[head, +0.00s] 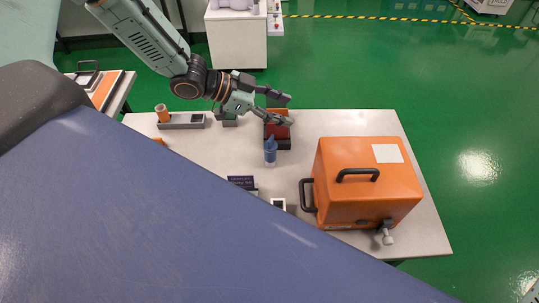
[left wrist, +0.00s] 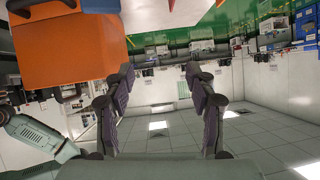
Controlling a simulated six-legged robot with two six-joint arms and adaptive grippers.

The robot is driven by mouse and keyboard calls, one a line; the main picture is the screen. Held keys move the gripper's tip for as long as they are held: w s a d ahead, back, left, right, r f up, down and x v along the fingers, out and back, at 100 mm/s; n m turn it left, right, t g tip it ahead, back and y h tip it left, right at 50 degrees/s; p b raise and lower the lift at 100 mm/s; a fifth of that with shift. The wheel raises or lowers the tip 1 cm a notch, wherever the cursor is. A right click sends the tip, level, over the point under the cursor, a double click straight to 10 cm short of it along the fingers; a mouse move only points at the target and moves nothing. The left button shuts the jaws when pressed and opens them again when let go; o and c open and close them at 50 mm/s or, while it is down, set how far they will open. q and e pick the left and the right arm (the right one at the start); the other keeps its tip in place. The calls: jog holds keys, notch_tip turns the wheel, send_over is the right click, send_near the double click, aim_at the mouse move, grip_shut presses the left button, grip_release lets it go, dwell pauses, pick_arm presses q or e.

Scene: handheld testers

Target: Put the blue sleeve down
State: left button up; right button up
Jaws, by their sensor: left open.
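A small upright blue piece (head: 270,151) stands on the table near its middle; it may be the blue sleeve, but it is too small to tell. My left gripper (head: 288,109) is open just behind it, with its fingers apart and pointing right. An orange and dark red block (head: 277,131) shows beneath and beside the fingers, in a dark holder; whether they touch it is unclear. In the left wrist view the open gripper (left wrist: 160,71) has nothing between its fingers. My right gripper is not in view.
A large orange box (head: 352,190) with black handles fills the table's right side; an orange body also shows in the left wrist view (left wrist: 70,50). A grey tray (head: 187,121) is at the back left. A dark sign (head: 241,182) stands in front. Bare white table (head: 340,120) lies right of the gripper.

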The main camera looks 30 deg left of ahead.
pick_arm(q)
jog(key=w+d+n+y, duration=0.2)
jog(key=w+y, duration=0.1)
jog(key=n+g+y+b, duration=0.2)
jog(key=n+g+y, duration=0.45)
jog(key=n, duration=0.75)
send_over(270, 149)
notch_tip(270, 149, down, 3)
jog(key=shift+a+t+y, duration=0.1)
jog(key=shift+t+y, duration=0.15)
jog(key=f, duration=0.2)
jog(key=f+b, duration=0.1)
jog(key=f, duration=0.2)
jog(key=w+f, duration=0.1)
jog(key=f, duration=0.1)
jog(key=shift+w+a+f, duration=0.1)
jog(key=shift+a+f, duration=0.1)
jog(key=shift+f, duration=0.1)
grip_shut()
